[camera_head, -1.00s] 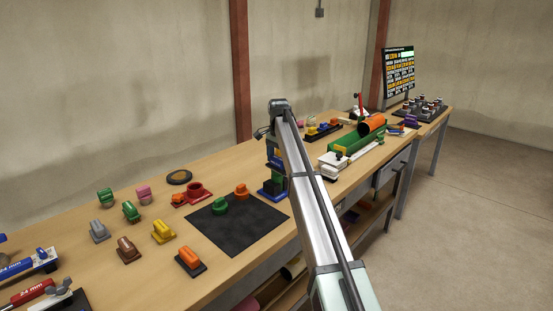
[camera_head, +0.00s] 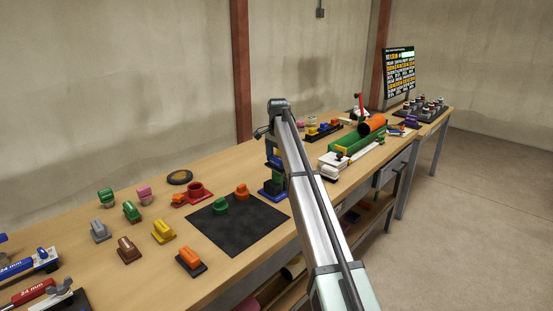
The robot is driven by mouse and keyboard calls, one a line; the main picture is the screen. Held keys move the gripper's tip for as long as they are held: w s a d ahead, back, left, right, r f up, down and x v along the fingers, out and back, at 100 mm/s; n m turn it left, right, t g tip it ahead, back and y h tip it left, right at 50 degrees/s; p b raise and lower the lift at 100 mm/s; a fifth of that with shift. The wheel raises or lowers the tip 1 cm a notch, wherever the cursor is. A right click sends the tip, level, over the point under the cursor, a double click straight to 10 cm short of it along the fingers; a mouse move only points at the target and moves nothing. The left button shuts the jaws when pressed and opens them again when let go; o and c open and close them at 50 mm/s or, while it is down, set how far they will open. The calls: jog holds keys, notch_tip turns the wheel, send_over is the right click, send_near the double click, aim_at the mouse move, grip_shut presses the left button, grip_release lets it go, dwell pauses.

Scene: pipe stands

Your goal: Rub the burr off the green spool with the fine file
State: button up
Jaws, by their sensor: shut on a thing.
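My gripper (camera_head: 273,157) points down at the left end of my arm and is partly hidden by the arm. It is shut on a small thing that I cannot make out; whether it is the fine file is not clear. Right below it is a green piece (camera_head: 275,172), perhaps the green spool, above a blue base (camera_head: 271,190) beside the black mat's right edge. I cannot tell whether the held thing touches the green piece. No burr can be made out at this size.
Several coloured blocks stand left, including a yellow one (camera_head: 163,231). A large green trough (camera_head: 357,139) with an orange pipe (camera_head: 372,124) lies right. Bare wood shows at the back left.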

jog(key=shift+s+d+f, duration=0.1)
jog(key=shift+s+d, duration=0.2)
jog(key=shift+s, duration=0.1)
jog(key=shift+w, duration=0.15)
jog(key=shift+w+a, duration=0.55)
jog(key=shift+w, duration=0.1)
jog(key=shift+s+d, duration=0.6)
jog(key=shift+s, duration=0.2)
jog(key=shift+r, duration=0.2)
jog(key=shift+r, duration=2.9)
